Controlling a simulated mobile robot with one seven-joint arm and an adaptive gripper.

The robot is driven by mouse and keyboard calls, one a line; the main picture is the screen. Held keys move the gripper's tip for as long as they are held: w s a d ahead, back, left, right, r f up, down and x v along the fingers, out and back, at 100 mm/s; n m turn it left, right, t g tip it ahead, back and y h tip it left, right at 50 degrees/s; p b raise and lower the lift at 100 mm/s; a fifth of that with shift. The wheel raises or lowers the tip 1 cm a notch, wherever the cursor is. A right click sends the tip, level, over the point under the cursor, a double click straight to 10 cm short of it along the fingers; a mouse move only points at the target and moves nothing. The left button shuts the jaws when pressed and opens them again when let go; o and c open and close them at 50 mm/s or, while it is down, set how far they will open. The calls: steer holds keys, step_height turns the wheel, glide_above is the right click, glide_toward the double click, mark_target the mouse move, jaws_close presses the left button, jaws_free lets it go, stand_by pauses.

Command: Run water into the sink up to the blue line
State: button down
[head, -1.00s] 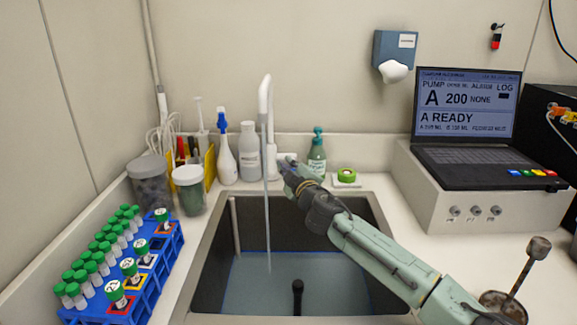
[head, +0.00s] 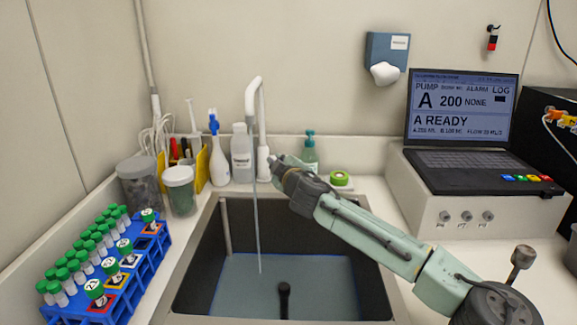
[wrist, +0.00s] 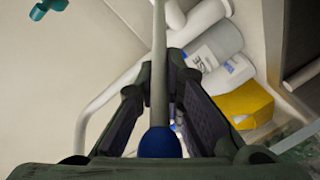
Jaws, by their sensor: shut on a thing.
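The sink (head: 378,285) is dark-walled and holds greyish-blue water (head: 245,290). A thin blue line (head: 300,255) runs along its walls near the water's edge; the gap between them is too small to tell. A stream (head: 256,200) falls from the white tap's spout (head: 252,88) into the water. My gripper (head: 277,162) is beside the tap's base, above the sink's back rim. In the wrist view, my gripper's fingers (wrist: 160,90) are closed around a grey lever (wrist: 159,60) with a blue round end (wrist: 160,143).
A blue tube rack (head: 140,262) stands left of the sink. Jars (head: 140,185), bottles (head: 240,155) and a green soap bottle (head: 310,155) line the back. A laptop (head: 465,110) sits on a white box (head: 450,205) at right. A dark upright pipe (head: 284,298) stands in the sink.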

steer(key=shift+w+d+r+m+g+h, duration=0.1)
steer(key=shift+w+r+g, duration=0.15)
steer(key=shift+r+g, duration=0.15)
steer(key=shift+w+a+r+m+g+h, duration=0.1)
steer(key=shift+w+r+g, duration=0.2)
steer(key=shift+r, duration=0.25)
steer(key=shift+w+d+r+m+g+h, duration=0.1)
steer(key=shift+w+r+g, duration=0.2)
steer(key=shift+r, duration=0.15)
steer(key=c, duration=1.7)
jaws_free()
steer(key=shift+s, duration=0.1)
steer(key=shift+o, duration=0.2)
steer(key=shift+f, duration=0.1)
steer(key=v, duration=1.2)
